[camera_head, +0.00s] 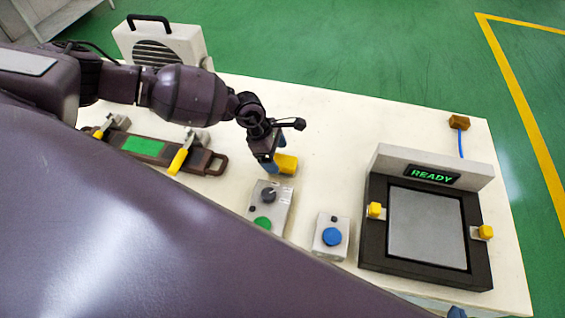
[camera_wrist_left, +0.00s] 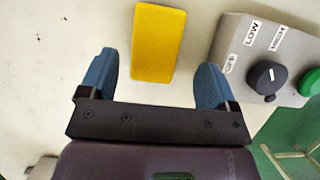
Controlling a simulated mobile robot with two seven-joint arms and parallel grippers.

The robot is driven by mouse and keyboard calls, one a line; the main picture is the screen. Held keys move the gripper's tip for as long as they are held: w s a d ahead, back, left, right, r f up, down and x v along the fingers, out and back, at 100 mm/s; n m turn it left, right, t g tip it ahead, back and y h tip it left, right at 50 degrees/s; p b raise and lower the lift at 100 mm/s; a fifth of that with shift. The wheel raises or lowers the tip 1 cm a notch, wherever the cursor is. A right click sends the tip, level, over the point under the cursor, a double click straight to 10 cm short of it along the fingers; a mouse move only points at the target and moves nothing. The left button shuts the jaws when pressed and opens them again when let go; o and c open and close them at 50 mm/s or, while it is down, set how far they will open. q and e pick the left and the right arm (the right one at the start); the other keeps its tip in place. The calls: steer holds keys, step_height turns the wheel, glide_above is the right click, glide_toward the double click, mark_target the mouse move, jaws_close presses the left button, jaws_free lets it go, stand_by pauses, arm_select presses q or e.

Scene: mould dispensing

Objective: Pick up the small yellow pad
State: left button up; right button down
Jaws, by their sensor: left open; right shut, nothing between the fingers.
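The small yellow pad (camera_head: 287,164) lies on the pale table near its middle, behind the grey box with a knob. It shows as a plain yellow block in the left wrist view (camera_wrist_left: 158,40). My left gripper (camera_head: 270,165) is open and points down right beside the pad. In the left wrist view the blue fingertips (camera_wrist_left: 157,72) stand apart, one on each side of the pad's near end, with gaps on both sides. I cannot tell the height left between fingers and table. Only a blue tip of my right gripper (camera_head: 457,312) shows at the bottom edge; it is shut and empty.
A knob box (camera_head: 280,205) with a green button stands close to the pad, and a blue-button box (camera_head: 333,237) beside it. A dark press reading READY (camera_head: 425,225) is at right. A mould with yellow levers (camera_head: 145,147) lies at left. Table behind the pad is clear.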

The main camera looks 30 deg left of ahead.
mark_target(282, 160)
arm_select(q)
steer(key=shift+w+x, duration=0.15)
steer(key=shift+x, duration=0.85)
steer(key=shift+w+x, duration=0.15)
steer(key=shift+x, duration=0.85)
steer(key=shift+d+r, duration=0.1)
steer(key=shift+d, duration=0.05)
steer(key=c, duration=1)
step_height(282, 160, up, 20)
steer(key=shift+r+b, duration=0.1)
steer(key=shift+b, duration=0.45)
steer(key=shift+c, duration=0.2)
